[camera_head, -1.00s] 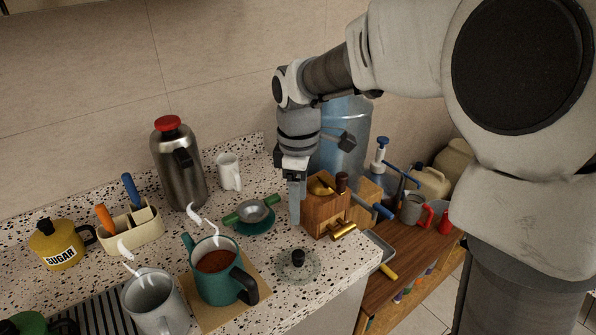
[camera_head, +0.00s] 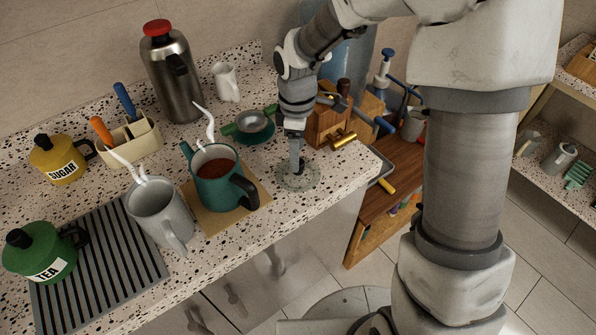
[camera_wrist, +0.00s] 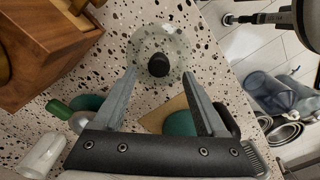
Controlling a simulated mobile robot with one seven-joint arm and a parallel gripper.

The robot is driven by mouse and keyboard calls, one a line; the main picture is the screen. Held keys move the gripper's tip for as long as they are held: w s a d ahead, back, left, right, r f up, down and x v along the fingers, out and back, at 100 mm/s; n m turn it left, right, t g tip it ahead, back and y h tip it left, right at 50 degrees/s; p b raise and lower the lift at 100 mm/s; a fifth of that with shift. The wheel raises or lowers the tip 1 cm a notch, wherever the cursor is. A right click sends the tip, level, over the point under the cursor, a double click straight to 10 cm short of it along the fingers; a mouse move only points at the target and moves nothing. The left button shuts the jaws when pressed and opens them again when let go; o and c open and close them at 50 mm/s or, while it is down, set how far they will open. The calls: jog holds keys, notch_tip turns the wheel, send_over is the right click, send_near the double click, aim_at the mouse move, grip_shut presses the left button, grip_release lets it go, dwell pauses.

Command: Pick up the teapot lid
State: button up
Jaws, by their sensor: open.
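The teapot lid (camera_head: 298,181) is a round, clear glass disc with a black knob, lying flat on the speckled counter near its front right edge. It also shows in the wrist view (camera_wrist: 176,46), with its dark knob (camera_wrist: 158,65) between and just beyond the fingertips. My gripper (camera_head: 297,168) is right above the lid, pointing down. In the wrist view its two fingers (camera_wrist: 160,76) are apart, one on each side of the knob, with nothing held. The head view hides part of the knob behind the fingers. I cannot tell whether the fingers touch the lid.
A teal pot (camera_head: 216,178) of brown liquid stands left of the lid on a tan board. A wooden block (camera_head: 322,122) with brass handles stands close behind on the right. A strainer (camera_head: 251,122) sits behind. A grey mug (camera_head: 157,212) is farther left.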

notch_tip(320, 180, down, 4)
jog(key=shift+d+f, duration=0.1)
jog(key=shift+f, duration=0.1)
grip_shut()
dwell(0.4)
